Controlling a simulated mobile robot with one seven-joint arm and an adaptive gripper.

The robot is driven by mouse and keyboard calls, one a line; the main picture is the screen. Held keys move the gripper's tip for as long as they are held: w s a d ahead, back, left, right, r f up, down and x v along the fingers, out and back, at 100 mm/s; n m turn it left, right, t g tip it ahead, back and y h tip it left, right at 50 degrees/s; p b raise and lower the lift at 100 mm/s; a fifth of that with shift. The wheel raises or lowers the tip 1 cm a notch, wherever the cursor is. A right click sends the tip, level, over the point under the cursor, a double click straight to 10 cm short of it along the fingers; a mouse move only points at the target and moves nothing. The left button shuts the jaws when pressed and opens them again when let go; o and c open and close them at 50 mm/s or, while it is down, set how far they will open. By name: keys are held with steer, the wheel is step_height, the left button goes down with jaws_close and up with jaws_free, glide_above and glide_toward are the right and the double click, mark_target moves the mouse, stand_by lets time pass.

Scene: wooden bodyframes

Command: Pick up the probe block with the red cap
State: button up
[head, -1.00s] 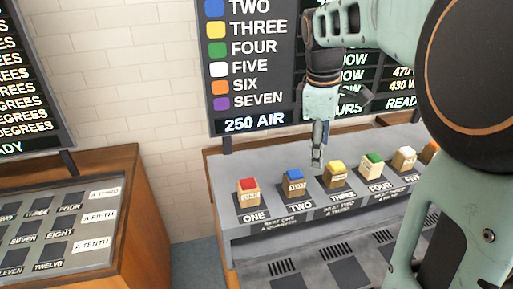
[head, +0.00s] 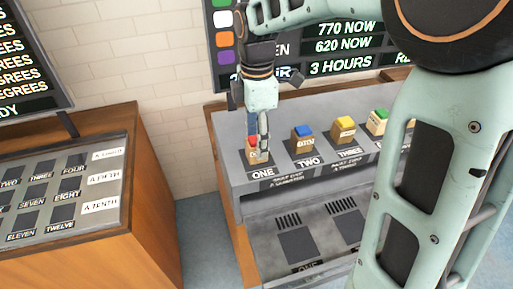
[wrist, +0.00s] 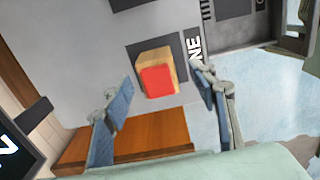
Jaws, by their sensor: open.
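The probe block with the red cap (head: 252,144) stands upright on the dark square marked ONE, at the left end of the grey console shelf. In the wrist view the red-capped block (wrist: 158,79) shows from above, with its wooden sides visible. My gripper (head: 263,140) points down at the block and partly covers it in the head view. In the wrist view my gripper (wrist: 163,92) is open, with one finger to each side of the block and nothing held. I cannot tell whether a finger touches the block.
Blocks with a blue cap (head: 303,135), a yellow cap (head: 344,127) and a green cap (head: 378,119) stand to the right along the shelf (head: 225,150). A sign board (head: 345,45) rises behind. A wooden cabinet with a numbered panel (head: 150,215) stands at the left, with a gap between.

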steer(key=shift+w+f, duration=0.15)
steer(key=shift+f, duration=1.8)
steer(key=c, duration=1.2)
steer(key=shift+c, duration=0.5)
steer(key=shift+r, duration=0.15)
